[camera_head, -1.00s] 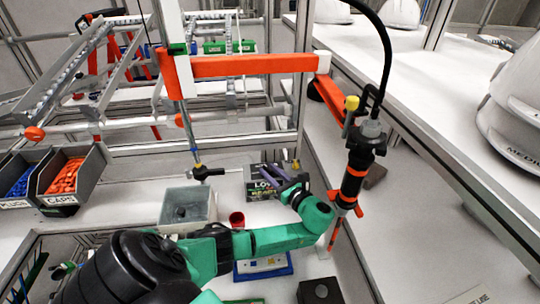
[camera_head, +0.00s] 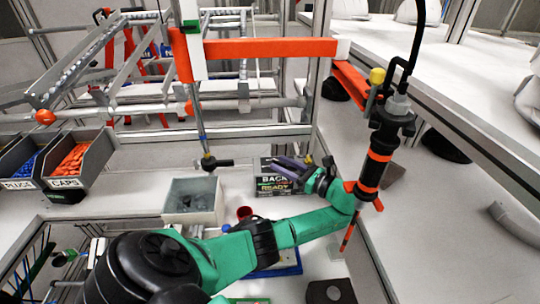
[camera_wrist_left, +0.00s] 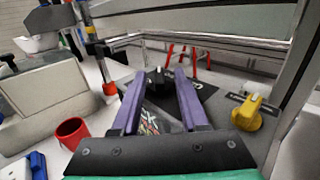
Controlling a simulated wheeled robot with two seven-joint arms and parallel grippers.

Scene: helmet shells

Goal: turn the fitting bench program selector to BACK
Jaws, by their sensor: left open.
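The selector panel (camera_head: 268,190) is a dark box on the bench in the head view, with lit text reading BACK above READY. In the left wrist view the dark panel (camera_wrist_left: 160,112) lies under and between my fingers, its lettering partly covered. A black knob (camera_wrist_left: 158,78) with a pale mark shows between the fingertips; whether they touch it I cannot tell. My left gripper (camera_head: 284,163) has purple fingers and is at the panel. In the left wrist view the gripper (camera_wrist_left: 159,74) is open, with a gap between its fingers. My right gripper is out of view.
A yellow handle (camera_wrist_left: 247,114) stands right of the panel. A red cup (camera_head: 244,212) and a grey bin (camera_head: 193,203) are to its left. A black and orange tool (camera_head: 378,150) hangs on the right. An orange beam (camera_head: 262,48) crosses above.

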